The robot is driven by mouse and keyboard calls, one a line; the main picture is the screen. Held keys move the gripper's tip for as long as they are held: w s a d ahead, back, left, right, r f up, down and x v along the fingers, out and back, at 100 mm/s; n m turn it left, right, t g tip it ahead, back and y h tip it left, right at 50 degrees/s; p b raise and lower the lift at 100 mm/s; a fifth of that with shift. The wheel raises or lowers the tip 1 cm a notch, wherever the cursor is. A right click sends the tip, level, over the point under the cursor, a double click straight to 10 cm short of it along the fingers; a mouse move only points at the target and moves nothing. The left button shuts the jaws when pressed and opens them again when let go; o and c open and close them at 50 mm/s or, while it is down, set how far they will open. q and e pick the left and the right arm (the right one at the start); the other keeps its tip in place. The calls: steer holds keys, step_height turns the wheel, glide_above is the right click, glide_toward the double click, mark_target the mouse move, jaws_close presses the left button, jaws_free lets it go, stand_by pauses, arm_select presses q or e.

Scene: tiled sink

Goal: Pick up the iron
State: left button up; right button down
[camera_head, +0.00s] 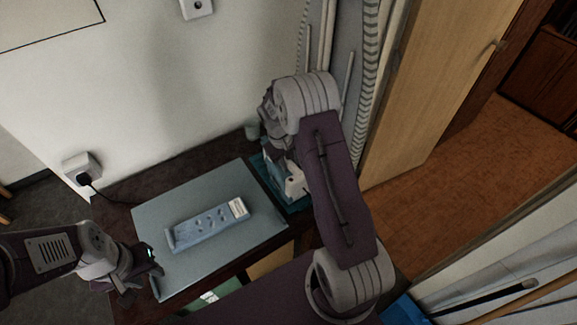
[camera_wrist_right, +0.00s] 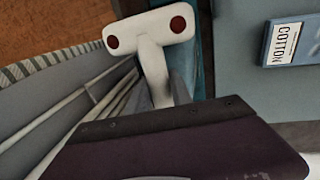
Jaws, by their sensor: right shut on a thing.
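The iron (camera_head: 294,187) is white and teal and stands at the right end of the table, partly hidden behind my right arm. In the right wrist view, a white T-shaped part of the iron (camera_wrist_right: 150,38) with two red dots rises just ahead of my gripper. My right gripper (camera_head: 277,152) reaches down over the iron and is shut on it. Its fingertips are mostly hidden in the head view. My left gripper (camera_head: 148,272) is at the front left corner of the table, away from the iron, and its jaw gap is unclear.
A grey-blue board (camera_head: 165,205) covers much of the dark table (camera_head: 130,180). A blue box (camera_head: 205,225) lies on it, with a COTTON label (camera_wrist_right: 285,43). A plug (camera_head: 85,172) is left, a wooden door (camera_head: 430,90) right.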

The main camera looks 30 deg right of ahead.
step_height(320, 180, up, 3)
steer(key=shift+r, duration=0.2)
steer(key=s+d+r, duration=0.6)
steer(key=s+d, duration=0.1)
steer(key=s, duration=0.2)
steer(key=shift+s+r, duration=0.15)
steer(key=shift+r, duration=0.25)
steer(key=shift+d, duration=0.1)
